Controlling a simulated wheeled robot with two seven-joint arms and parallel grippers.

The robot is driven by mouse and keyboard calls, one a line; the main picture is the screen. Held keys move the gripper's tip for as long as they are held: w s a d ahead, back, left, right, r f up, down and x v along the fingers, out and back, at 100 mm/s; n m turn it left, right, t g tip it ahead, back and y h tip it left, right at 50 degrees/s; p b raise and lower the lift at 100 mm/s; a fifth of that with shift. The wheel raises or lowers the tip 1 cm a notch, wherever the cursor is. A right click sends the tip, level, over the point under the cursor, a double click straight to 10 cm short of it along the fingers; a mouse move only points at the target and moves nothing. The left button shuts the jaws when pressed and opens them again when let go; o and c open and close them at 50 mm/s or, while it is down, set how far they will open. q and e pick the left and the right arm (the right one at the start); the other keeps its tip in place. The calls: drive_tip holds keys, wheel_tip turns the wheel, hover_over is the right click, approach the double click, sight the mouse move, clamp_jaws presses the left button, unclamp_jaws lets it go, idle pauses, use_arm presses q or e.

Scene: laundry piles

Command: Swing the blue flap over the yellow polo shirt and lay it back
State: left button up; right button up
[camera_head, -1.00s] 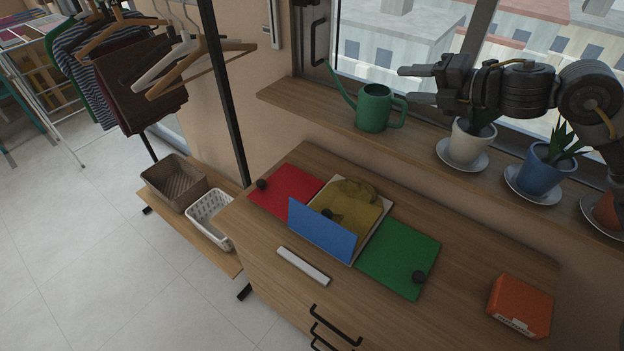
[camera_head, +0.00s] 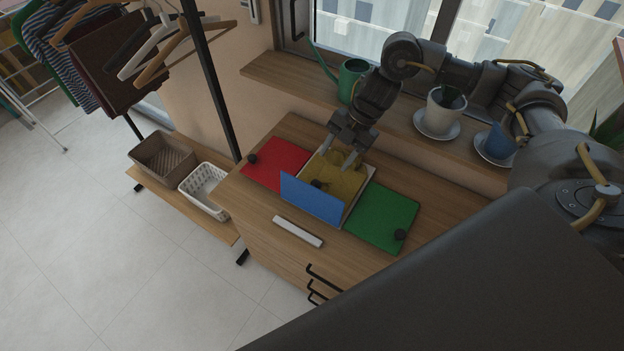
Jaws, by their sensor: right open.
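The blue flap (camera_head: 311,201) stands raised and slightly tilted at the front edge of the folding board, between the red flap (camera_head: 277,163) and the green flap (camera_head: 383,218). A small dark knob shows at its upper edge. My right gripper (camera_head: 338,160) is open and points down over the shirt's far part, behind the blue flap. Whether it touches the shirt I cannot tell. My left gripper is not in view.
A pale bar (camera_head: 298,231) lies on the wooden dresser top in front of the board. A green watering can (camera_head: 353,80) and potted plants stand on the sill behind. A white basket (camera_head: 205,190) and a brown basket (camera_head: 162,158) sit at left. A large dark shape covers the lower right.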

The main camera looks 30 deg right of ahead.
sight(319, 182)
drive_tip(key=p+x, duration=0.2)
drive_tip(key=x, duration=0.8)
drive_tip(key=shift+a+r, duration=0.1)
drive_tip(key=shift+c, duration=0.4)
clamp_jaws()
